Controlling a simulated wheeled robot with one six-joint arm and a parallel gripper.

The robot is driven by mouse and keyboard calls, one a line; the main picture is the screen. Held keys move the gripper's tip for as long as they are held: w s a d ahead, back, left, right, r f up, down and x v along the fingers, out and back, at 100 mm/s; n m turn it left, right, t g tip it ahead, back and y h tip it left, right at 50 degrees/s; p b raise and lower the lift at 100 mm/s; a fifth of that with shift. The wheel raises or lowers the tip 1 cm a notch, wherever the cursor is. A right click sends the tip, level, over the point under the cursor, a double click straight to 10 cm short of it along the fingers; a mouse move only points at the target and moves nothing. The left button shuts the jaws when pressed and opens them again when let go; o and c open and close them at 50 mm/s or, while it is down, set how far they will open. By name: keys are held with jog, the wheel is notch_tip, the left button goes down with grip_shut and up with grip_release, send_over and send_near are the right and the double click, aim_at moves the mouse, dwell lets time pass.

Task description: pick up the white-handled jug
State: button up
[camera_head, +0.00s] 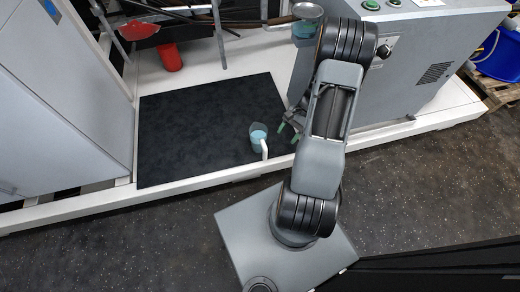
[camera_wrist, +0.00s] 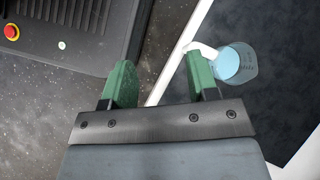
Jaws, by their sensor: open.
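The jug (camera_head: 258,136) is a small clear vessel with pale blue contents and a white handle (camera_head: 264,150). It stands on the black mat (camera_head: 200,125) near the mat's front right part, with its handle towards the front edge. My gripper (camera_head: 288,134) is open and empty, to the right of the jug and apart from it. In the wrist view the green fingers (camera_wrist: 160,85) are spread, and the jug (camera_wrist: 236,64) shows beyond the right finger, its white handle (camera_wrist: 200,50) just above that fingertip.
A white platform edge (camera_head: 190,187) runs along the front of the mat. A grey machine cabinet (camera_head: 430,60) stands to the right, close to my arm. A red cup-like object (camera_head: 170,58) stands behind the mat. The mat left of the jug is clear.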

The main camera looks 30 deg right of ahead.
notch_tip(320, 180, down, 10)
jog(key=s+d+r+m+t+y+b, duration=0.1)
jog(key=s+d+m+y+b, duration=0.1)
jog(key=m, duration=0.1)
jog(key=m+t+y, duration=0.3)
jog(key=m+t, duration=0.1)
jog(key=m, duration=0.1)
send_near(265, 153)
notch_tip(265, 153, down, 2)
jog(key=s+d, duration=0.1)
jog(key=d, duration=0.1)
jog(key=shift+m+t, duration=0.5)
jog(key=shift+t, duration=0.1)
jog(key=shift+w+b+x, duration=0.15)
jog(key=shift+b+x, duration=1.15)
jog(key=shift+x, duration=1.75)
jog(key=shift+w+b+x, duration=0.2)
jog(key=shift+b+x, duration=1.1)
jog(key=shift+x, duration=1.75)
jog(key=shift+d, duration=0.1)
grip_shut()
